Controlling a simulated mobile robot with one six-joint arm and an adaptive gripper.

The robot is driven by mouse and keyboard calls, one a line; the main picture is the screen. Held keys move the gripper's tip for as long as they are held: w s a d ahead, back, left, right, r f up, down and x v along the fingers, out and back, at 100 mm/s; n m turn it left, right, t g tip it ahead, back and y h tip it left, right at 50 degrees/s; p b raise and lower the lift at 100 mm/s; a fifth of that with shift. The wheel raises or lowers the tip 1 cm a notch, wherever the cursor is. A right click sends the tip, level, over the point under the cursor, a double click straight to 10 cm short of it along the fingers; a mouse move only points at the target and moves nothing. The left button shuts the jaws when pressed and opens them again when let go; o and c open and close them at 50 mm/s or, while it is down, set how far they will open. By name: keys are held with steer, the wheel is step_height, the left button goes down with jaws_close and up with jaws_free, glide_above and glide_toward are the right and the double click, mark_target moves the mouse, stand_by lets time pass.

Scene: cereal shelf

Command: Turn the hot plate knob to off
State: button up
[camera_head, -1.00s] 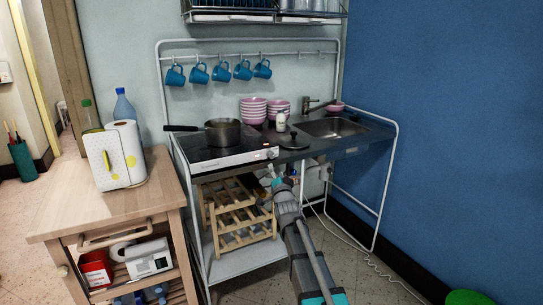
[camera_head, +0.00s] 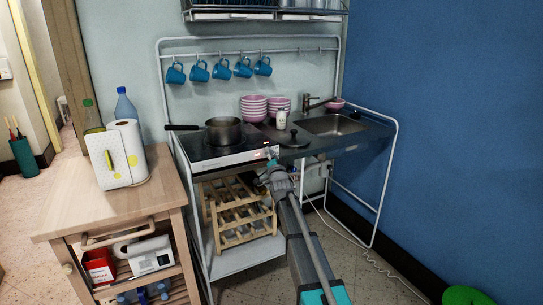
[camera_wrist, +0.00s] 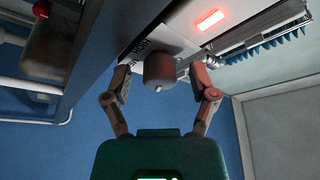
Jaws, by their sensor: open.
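The hot plate (camera_head: 216,156) is a flat unit with a dark top and a silver front, set on the left of the kitchenette counter. My gripper (camera_head: 268,160) is at the right end of its front edge and hides the knob in the head view. In the wrist view the knob (camera_wrist: 160,68) is a grey cylinder with a white mark at its lower edge. My gripper (camera_wrist: 160,82) is open with one finger on each side of the knob. Whether the fingers touch it I cannot tell. A red light (camera_wrist: 209,19) glows beside the knob.
A dark pot (camera_head: 223,130) stands on the hot plate, its handle pointing left. A lid (camera_head: 294,139) and a white bottle (camera_head: 281,120) are right of it. A wooden rack (camera_head: 238,210) sits below. A wooden cart (camera_head: 150,190) stands at the left.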

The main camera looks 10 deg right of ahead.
jaws_close()
steer(key=shift+n, duration=0.6)
steer(key=n+y+b, duration=0.1)
steer(key=n+y, duration=0.1)
steer(key=n, duration=0.1)
steer(key=n+y+b, duration=0.1)
steer(key=n, duration=0.3)
steer(key=shift+w+d+t+y, duration=0.1)
steer(key=shift+t+y, duration=0.3)
steer(key=n+y, duration=0.1)
steer(key=n, duration=0.1)
steer(key=n+y, duration=0.1)
steer(key=n, duration=0.2)
steer(key=shift+y, duration=0.4)
steer(key=shift+n+g+y, duration=0.7)
steer(key=shift+n+y, duration=0.4)
steer(key=shift+n, duration=1)
